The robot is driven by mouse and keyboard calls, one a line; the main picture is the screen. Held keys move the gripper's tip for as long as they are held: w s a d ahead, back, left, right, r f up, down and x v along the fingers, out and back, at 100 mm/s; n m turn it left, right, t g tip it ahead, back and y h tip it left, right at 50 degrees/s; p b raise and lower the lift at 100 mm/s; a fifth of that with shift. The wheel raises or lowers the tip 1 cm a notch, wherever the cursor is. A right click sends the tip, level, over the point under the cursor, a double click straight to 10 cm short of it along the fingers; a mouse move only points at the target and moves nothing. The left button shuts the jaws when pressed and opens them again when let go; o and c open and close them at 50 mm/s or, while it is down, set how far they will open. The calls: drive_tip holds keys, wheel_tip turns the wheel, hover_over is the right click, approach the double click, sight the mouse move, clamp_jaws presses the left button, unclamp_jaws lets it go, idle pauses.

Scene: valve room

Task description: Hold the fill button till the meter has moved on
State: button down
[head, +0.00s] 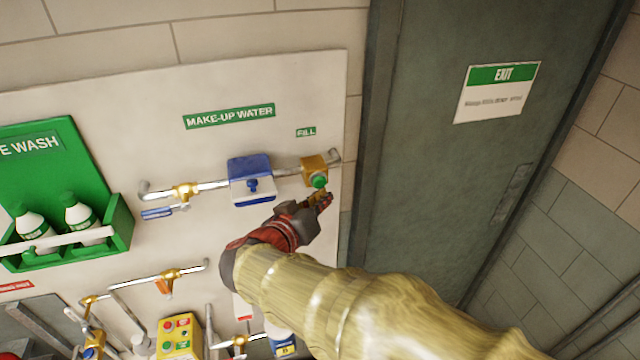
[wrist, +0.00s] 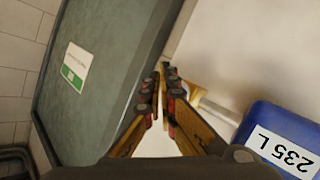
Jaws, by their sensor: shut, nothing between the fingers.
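The green fill button (head: 319,181) sits on a brass body (head: 313,165) at the right end of the make-up water pipe, under a small FILL sign (head: 306,132). My gripper (head: 326,198) is shut and empty, with its tips at the button's lower edge. I cannot tell whether they touch or press it. In the wrist view the shut fingers (wrist: 163,80) hide the button, and part of the brass body shows behind them. The blue meter (head: 250,181) is on the same pipe. Its white face reads 235 L, upside down, in the wrist view (wrist: 284,150).
A brass valve with a blue lever (head: 158,212) is left of the meter. Above is the MAKE-UP WATER sign (head: 229,116). A green eye wash station (head: 60,190) is at left, a yellow button box (head: 180,336) below. A grey door (head: 450,170) stands at right.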

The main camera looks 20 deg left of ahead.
drive_tip(key=shift+w+a+b, duration=0.2)
drive_tip(key=shift+w+b, duration=0.1)
drive_tip(key=shift+b, duration=0.6)
drive_tip(key=shift+w+a+b, duration=0.3)
drive_tip(key=shift+w+b, duration=0.2)
drive_tip(key=shift+b, duration=0.15)
idle(1.2)
drive_tip(key=shift+s, duration=0.1)
drive_tip(key=shift+s+d+b, duration=0.55)
drive_tip(key=shift+s+b, duration=0.2)
drive_tip(key=shift+b, duration=0.3)
drive_tip(key=s+d+b, duration=0.1)
drive_tip(key=s+b, duration=0.1)
drive_tip(key=s+d+b, duration=0.1)
drive_tip(key=s+b, duration=0.1)
drive_tip(key=shift+s+d, duration=0.1)
drive_tip(key=shift+d, duration=0.2)
